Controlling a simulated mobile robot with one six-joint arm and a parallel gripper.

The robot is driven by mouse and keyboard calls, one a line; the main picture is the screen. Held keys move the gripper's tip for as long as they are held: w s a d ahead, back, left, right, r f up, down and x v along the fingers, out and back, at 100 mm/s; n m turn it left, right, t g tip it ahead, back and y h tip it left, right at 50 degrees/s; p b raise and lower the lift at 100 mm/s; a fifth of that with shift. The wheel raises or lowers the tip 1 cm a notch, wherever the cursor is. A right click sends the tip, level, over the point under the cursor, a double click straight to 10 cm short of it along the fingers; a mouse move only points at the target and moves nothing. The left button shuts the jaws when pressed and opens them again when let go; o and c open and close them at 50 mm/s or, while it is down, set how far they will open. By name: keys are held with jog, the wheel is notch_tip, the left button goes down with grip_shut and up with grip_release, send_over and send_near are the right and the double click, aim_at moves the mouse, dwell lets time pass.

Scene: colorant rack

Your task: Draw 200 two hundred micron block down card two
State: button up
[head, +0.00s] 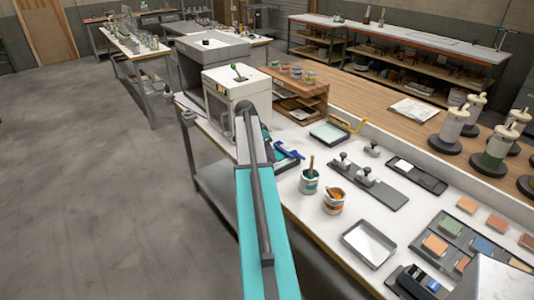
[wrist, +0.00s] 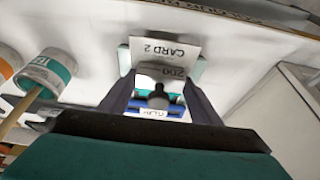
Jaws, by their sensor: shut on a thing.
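In the wrist view, my gripper (wrist: 161,76) is shut on a grey block marked 200 (wrist: 176,71), with a dark round knob (wrist: 158,100) towards the camera. The block is at the white card marked CARD 2 (wrist: 165,48); its label appears upside down. I cannot tell whether the block touches the card. A blue clip (wrist: 152,108) shows behind the knob, between the fingers. In the head view, my arm hides most of the card and block; a blue part (head: 289,153) shows beside the arm's end.
Two paint cans with sticks, one teal-banded (head: 309,182) and one orange-banded (head: 333,201), stand right of my arm. A dark rack (head: 385,190) holds knobbed blocks. A white oven-like box (head: 236,92) stands beyond my arm. An empty metal tray (head: 369,243) lies nearer.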

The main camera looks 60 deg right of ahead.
jog(key=shift+a, duration=0.15)
jog(key=shift+w+a, duration=0.2)
jog(key=shift+a, duration=0.35)
jog(key=shift+a, duration=0.25)
jog(key=shift+w+a, duration=0.25)
jog(key=shift+a, duration=0.2)
jog(key=shift+w+a+b, duration=0.1)
jog(key=shift+a+b, duration=0.15)
jog(key=shift+b, duration=0.05)
dwell(0.4)
jog(key=shift+w+a, duration=0.1)
jog(key=shift+a, duration=0.25)
jog(key=shift+r, duration=0.1)
dwell(0.6)
notch_tip(320, 180, up, 7)
jog(key=p, duration=0.2)
jog(key=shift+p, duration=0.35)
dwell(0.6)
